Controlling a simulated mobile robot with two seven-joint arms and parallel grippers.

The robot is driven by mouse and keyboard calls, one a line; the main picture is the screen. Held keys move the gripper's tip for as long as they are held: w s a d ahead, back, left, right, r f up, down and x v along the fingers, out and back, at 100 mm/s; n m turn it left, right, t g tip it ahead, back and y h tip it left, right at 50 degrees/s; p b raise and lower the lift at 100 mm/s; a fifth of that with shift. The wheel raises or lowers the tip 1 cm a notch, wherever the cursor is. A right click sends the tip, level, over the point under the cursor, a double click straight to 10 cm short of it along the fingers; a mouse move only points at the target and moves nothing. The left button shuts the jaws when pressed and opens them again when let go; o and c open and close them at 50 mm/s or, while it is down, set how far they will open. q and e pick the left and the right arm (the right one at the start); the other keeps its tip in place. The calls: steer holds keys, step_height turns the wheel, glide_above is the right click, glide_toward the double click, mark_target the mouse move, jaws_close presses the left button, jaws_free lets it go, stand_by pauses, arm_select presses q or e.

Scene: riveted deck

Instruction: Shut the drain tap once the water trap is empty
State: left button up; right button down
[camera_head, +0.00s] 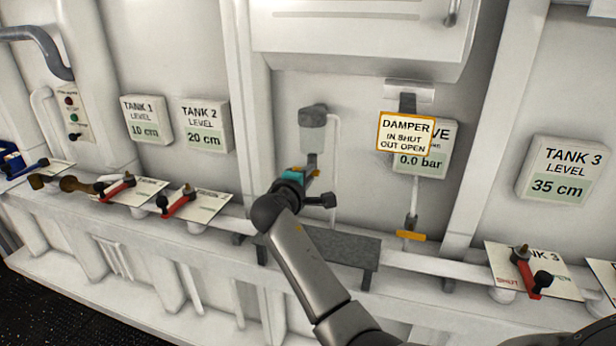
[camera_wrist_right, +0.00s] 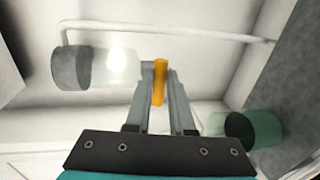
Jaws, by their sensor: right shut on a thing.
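In the right wrist view, the trap's bowl (camera_wrist_right: 112,68) looks pale and clear, with no water line that I can make out. The drain tap's orange handle (camera_wrist_right: 159,82) lies crosswise to the trap's long axis there, between my right gripper's fingers. My right gripper (camera_wrist_right: 160,90) is shut on this handle. In the head view, a bit of the orange handle (camera_head: 315,173) shows beside the right gripper (camera_head: 308,174). My left gripper is not in view.
A green see-through cup (camera_wrist_right: 250,126) stands near the right gripper. A grey shelf (camera_head: 345,247) juts out below. A damper sign (camera_head: 405,133) partly covers a 0.0 bar gauge (camera_head: 420,165). Another orange handle (camera_head: 411,236) is below it. Red tank levers (camera_head: 182,200) line the ledge.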

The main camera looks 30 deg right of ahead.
steer(key=shift+f, duration=0.1)
stand_by(0.4)
steer(key=c, duration=0.8)
jaws_free()
steer(key=shift+a, duration=0.1)
steer(key=b+v, duration=0.1)
steer(key=v, duration=1.4)
steer(key=shift+s, duration=0.15)
